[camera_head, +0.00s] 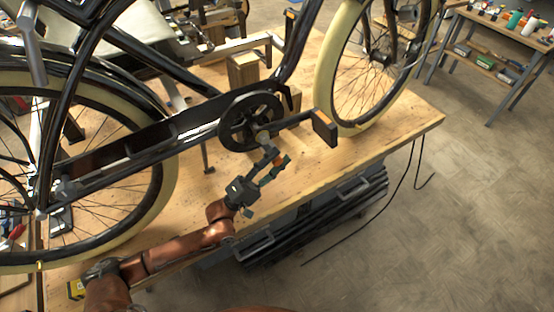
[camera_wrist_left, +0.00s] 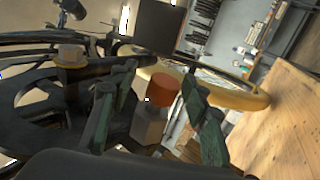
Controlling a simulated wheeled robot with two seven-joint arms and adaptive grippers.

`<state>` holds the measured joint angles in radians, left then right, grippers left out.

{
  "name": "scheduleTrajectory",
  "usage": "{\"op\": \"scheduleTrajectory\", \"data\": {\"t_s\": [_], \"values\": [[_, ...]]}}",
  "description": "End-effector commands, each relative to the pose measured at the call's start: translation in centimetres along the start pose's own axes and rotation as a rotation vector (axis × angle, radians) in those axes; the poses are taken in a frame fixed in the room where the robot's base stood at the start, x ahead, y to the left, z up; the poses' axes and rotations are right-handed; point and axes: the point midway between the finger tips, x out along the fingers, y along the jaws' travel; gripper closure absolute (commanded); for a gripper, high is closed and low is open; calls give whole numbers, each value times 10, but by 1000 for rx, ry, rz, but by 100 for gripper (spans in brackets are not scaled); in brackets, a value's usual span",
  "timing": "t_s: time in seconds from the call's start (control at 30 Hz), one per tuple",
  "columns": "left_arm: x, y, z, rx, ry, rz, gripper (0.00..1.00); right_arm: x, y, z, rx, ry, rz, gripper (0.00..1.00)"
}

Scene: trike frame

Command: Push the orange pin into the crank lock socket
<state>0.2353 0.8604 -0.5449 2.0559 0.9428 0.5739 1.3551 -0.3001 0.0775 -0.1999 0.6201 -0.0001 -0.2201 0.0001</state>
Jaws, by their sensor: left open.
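The orange pin (camera_wrist_left: 163,90) shows in the left wrist view as a short orange cylinder between my left gripper's fingers. A grey block-like part (camera_wrist_left: 148,124) sits just in front of it; I cannot tell whether this is the lock socket. In the head view my left gripper (camera_head: 274,168) is beside the crank, below the chainring (camera_head: 250,120). Its green-tipped fingers also show in the left wrist view (camera_wrist_left: 160,118); they are open, one on each side of the pin. How deep the pin sits is not clear. My right gripper is out of view.
The black trike frame with cream tyres (camera_head: 325,80) stands over the wooden table (camera_head: 390,130). The pedal (camera_head: 325,128) sticks out right of my gripper. Wooden blocks (camera_head: 243,72) stand behind the chainring. The floor on the right is mostly clear, with a cable.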

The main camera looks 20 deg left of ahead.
Motion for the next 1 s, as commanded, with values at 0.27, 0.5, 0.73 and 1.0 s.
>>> {"op": "scheduleTrajectory", "data": {"t_s": [0.27,0.5,0.73,1.0], "values": [[0,1,5,-1,0,0,57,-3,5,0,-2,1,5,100],[2,3,40,-4,0,1,57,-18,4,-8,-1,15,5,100],[2,3,74,-4,1,2,57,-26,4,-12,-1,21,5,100],[0,1,100,-1,0,0,57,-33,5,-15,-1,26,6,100]]}}
